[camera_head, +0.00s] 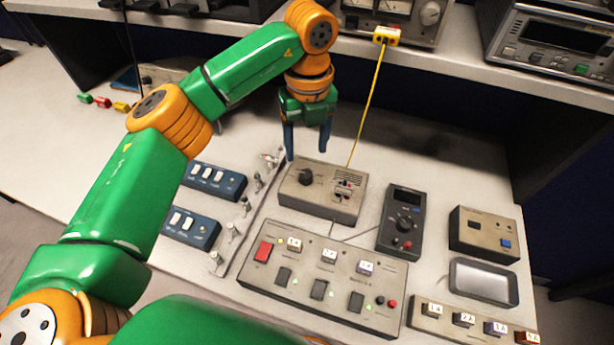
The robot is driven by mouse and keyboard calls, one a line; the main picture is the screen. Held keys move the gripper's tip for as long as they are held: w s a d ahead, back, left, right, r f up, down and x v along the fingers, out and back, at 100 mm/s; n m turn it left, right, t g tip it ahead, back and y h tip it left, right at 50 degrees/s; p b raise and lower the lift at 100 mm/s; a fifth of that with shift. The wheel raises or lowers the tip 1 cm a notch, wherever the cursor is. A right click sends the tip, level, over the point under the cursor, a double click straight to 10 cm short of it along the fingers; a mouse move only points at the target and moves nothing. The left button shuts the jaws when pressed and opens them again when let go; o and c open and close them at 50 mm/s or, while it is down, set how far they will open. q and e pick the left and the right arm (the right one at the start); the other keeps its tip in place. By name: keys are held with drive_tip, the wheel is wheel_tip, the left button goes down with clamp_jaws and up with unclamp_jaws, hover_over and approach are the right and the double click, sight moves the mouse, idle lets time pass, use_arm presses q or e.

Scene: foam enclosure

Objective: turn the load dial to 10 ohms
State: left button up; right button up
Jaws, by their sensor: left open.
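A grey-beige box (323,205) stands on the bench near the middle of the view. A black round knob (306,176) sits on its top face at the left, with small sockets at the right; its markings are too small to read. It looks like the load dial, though I cannot read a label. My left gripper (307,154) points down above the far edge of this box, its two blue fingers apart and empty. The fingertips are behind and above the knob, apart from it. My right gripper is not in view.
A switch panel (318,275) stands in front of the box. A multimeter (403,222) lies to the right, with another beige box (484,234) beyond. Two blue switch boxes (214,180) are at left. A yellow cable (368,100) runs from the shelf down behind the box.

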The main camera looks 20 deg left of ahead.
sight(306, 174)
use_arm(q)
drive_tip(key=shift+w+f+p, duration=0.15)
drive_tip(key=shift+f+p, duration=0.2)
drive_tip(key=shift+f, duration=0.55)
wheel_tip(306, 174, down, 6)
drive_tip(key=shift+a+r+p, duration=0.1)
drive_tip(key=shift+r+p, duration=0.15)
drive_tip(key=shift+p, duration=0.65)
drive_tip(key=shift+f, duration=0.25)
clamp_jaws()
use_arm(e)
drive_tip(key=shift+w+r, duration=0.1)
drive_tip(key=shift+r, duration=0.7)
